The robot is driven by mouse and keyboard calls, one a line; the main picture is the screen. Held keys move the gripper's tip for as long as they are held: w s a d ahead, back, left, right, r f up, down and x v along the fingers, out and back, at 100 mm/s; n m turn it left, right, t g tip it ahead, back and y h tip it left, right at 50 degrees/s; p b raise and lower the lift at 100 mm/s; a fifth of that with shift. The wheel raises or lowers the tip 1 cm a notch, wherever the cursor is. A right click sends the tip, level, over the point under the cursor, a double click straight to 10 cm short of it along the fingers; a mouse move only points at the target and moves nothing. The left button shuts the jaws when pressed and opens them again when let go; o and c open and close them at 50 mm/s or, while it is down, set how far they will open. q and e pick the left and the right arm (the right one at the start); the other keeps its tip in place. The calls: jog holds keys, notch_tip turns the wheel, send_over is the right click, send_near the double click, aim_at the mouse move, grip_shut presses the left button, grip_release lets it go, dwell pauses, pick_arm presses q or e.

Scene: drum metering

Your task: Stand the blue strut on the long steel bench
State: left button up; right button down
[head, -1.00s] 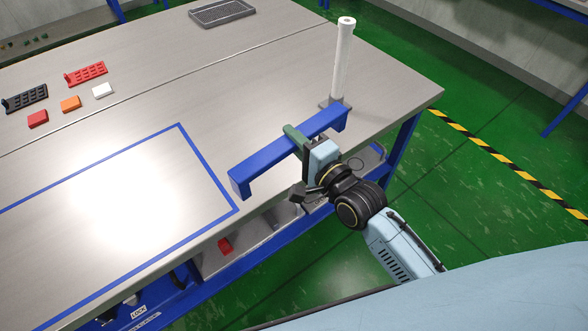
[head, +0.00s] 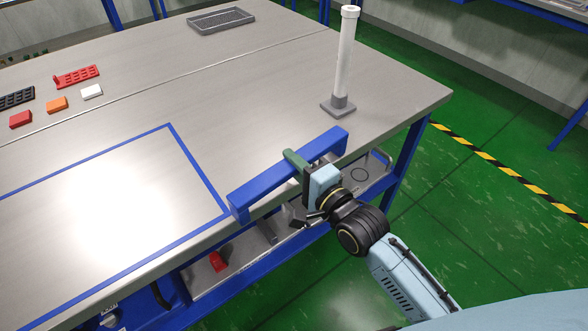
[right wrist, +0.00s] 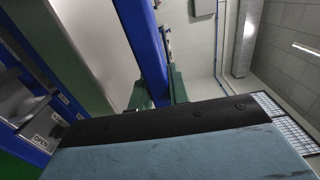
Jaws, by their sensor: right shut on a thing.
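The blue strut (head: 275,179) is a bar with a short leg turned down at each end. My right gripper (head: 304,166) is shut on it near its middle, with green fingers on either side of the bar. In the right wrist view the strut (right wrist: 146,50) runs up from between the green fingers (right wrist: 158,92). My left gripper is not in view.
A white post on a grey base (head: 345,65) stands behind the strut. A blue tape outline (head: 198,166) lies left of it. A grey tray (head: 221,20) and small coloured blocks (head: 57,104) are farther back. A lower shelf holds a red piece (head: 218,261).

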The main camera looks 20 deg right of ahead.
dwell(0.3)
jog(key=c, duration=1.8)
grip_release()
jog(key=shift+f, duration=0.15)
jog(key=o, duration=0.5)
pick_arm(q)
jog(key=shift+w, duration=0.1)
pick_arm(e)
jog(key=shift+r, duration=0.2)
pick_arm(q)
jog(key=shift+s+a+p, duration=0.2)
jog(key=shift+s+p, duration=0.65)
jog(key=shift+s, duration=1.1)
pick_arm(e)
jog(key=shift+v, duration=6)
